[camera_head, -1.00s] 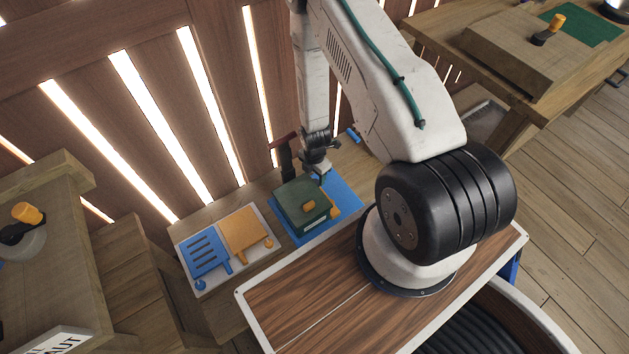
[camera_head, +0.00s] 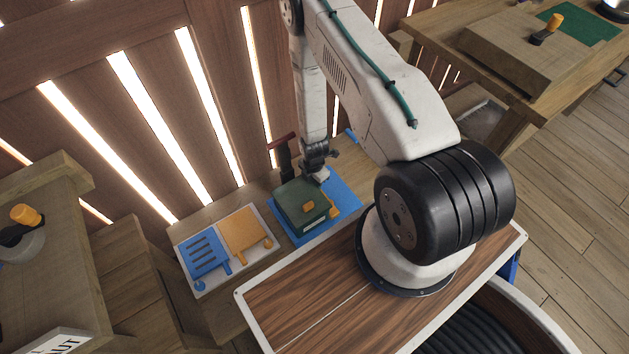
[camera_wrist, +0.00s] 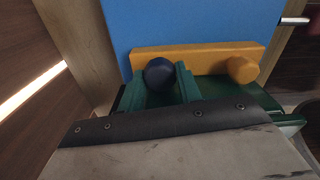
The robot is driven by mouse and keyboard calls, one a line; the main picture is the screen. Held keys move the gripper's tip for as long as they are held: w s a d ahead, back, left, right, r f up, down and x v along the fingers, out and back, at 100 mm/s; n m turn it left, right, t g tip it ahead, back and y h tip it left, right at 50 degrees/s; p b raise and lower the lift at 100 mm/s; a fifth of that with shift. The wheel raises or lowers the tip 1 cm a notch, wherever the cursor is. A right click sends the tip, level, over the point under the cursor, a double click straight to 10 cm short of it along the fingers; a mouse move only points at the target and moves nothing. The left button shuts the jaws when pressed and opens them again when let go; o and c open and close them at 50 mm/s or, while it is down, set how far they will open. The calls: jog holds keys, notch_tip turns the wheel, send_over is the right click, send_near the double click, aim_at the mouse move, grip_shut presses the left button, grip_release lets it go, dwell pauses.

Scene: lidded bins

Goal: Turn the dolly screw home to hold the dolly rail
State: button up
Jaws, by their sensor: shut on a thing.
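In the wrist view, a round dark blue knob (camera_wrist: 160,73), which looks like the head of the dolly screw, sits between the two green fingers of my gripper (camera_wrist: 163,84). The fingers are shut on it. The knob is at the left part of an orange bar (camera_wrist: 205,57), which looks like the dolly rail. An orange knob (camera_wrist: 243,69) stands at the bar's right end. In the head view my gripper (camera_head: 320,174) is low behind the green lidded bin (camera_head: 300,202); its fingertips and the screw cannot be made out there. The screw's shank is hidden.
The bin stands on a blue board (camera_head: 345,191) with a dark red-handled post (camera_head: 284,152) close behind. The slatted wall (camera_head: 130,110) is close behind the bench.

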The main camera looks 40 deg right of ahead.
jog(key=m, duration=0.3)
jog(key=o, duration=1)
jog(key=shift+r, duration=0.1)
jog(key=shift+r, duration=3.85)
